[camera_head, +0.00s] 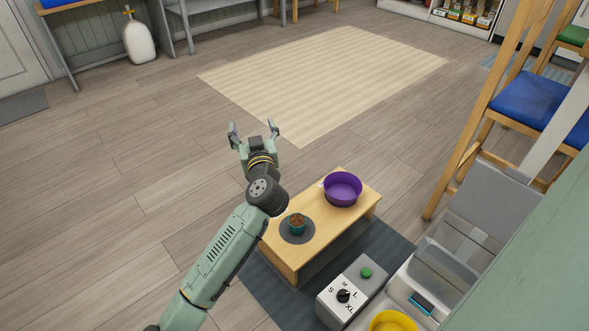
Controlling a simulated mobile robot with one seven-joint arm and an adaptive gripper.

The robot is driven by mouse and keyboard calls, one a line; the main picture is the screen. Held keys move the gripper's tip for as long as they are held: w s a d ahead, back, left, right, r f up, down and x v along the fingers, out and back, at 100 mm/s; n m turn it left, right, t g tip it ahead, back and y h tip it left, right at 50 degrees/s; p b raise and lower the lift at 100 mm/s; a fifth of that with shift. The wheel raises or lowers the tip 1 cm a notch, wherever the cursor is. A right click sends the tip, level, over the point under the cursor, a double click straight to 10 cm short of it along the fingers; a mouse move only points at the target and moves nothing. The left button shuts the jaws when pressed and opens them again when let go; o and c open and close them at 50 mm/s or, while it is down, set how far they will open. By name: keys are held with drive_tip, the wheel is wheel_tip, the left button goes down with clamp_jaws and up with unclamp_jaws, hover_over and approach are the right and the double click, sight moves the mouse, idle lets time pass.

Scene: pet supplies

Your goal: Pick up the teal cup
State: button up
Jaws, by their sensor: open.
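The teal cup (297,223) stands upright on a dark round mat (286,237) at the near left part of a low wooden table (328,241). Brown bits fill it to near its top. My gripper (253,130) is open and empty, with its two fingers spread. In the picture it is above and left of the cup, apart from it and beyond the table's left edge. My arm passes just left of the cup and does not hide it.
A purple bowl (343,189) sits on the table's far part. A grey box with a dial (343,296) and green button, and a yellow bowl (393,322), are at the lower right. A blue-seated chair (530,98) stands right. Open floor and a beige rug (320,80) lie beyond.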

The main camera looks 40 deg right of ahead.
drive_tip(key=s+d+f+m+g+b, duration=0.1)
drive_tip(key=s+d+f+b, duration=0.2)
drive_tip(key=f, duration=0.7)
drive_tip(key=s+d+f+g, duration=0.25)
drive_tip(key=s+f, duration=0.25)
drive_tip(key=f, duration=0.5)
drive_tip(key=m+y+b, duration=0.1)
drive_tip(key=b, duration=0.2)
approach(295, 217)
drive_tip(key=shift+w+d+r+g, duration=0.1)
drive_tip(key=shift+w+d+g, duration=0.25)
drive_tip(key=shift+w, duration=0.2)
drive_tip(key=shift+b+x, duration=0.85)
drive_tip(key=shift+x, duration=2.1)
drive_tip(key=shift+a, duration=0.1)
drive_tip(key=shift+s, duration=0.1)
drive_tip(key=shift+c, duration=0.4)
drive_tip(key=c, duration=1.2)
drive_tip(key=shift+c, duration=0.6)
